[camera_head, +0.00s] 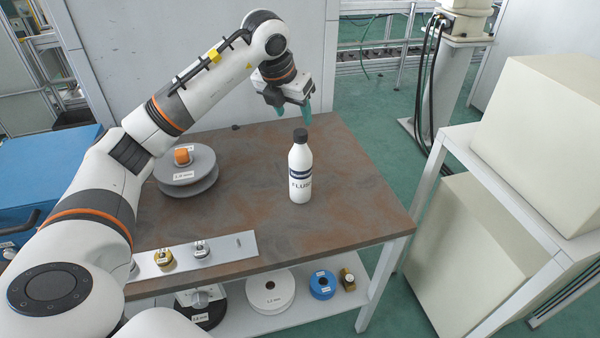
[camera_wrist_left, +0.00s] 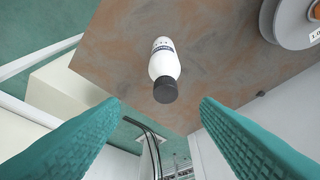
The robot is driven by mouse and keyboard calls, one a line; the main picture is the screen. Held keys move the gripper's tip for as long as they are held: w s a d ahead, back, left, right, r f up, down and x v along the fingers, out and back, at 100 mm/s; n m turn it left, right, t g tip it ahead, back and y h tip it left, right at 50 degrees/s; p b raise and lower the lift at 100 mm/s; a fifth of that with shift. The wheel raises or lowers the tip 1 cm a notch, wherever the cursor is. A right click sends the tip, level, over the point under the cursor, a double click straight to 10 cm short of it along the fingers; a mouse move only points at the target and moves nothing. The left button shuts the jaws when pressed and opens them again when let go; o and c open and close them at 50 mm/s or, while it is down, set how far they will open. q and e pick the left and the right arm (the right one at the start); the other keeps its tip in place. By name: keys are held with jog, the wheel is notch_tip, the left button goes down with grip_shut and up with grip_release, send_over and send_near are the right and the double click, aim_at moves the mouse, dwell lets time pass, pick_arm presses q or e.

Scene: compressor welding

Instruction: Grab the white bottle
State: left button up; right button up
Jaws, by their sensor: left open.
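The white bottle (camera_head: 300,172) with a black cap and a "FLUID" label stands upright on the brown tabletop (camera_head: 345,215). My left gripper (camera_head: 293,112), with teal fingers, is above and behind the bottle near the table's back edge, apart from it. In the left wrist view the bottle (camera_wrist_left: 163,62) shows cap towards the camera, between and beyond the two open fingers (camera_wrist_left: 160,125). Nothing is between the fingers. My right gripper is not in view.
A grey spool (camera_head: 186,172) with an orange piece on top lies left of the bottle. A pale strip (camera_head: 222,249) with small fittings lies at the front edge. Rolls, including a white one (camera_head: 270,292), lie on the lower shelf. The tabletop around the bottle is clear.

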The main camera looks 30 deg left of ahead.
aim_at(300, 132)
pick_arm(q)
jog(key=p+x, duration=0.2)
jog(key=x, duration=0.4)
jog(key=shift+w+a+f, duration=0.15)
jog(key=shift+f, duration=0.15)
jog(key=shift+w+f, duration=0.2)
jog(key=x, duration=0.1)
jog(key=p+x, duration=0.2)
jog(key=shift+w+a+f, duration=0.15)
jog(key=shift+w+a, duration=0.1)
jog(key=shift+w, duration=0.15)
jog(key=shift+w+f, duration=0.2)
jog(key=shift+f, duration=0.3)
grip_shut()
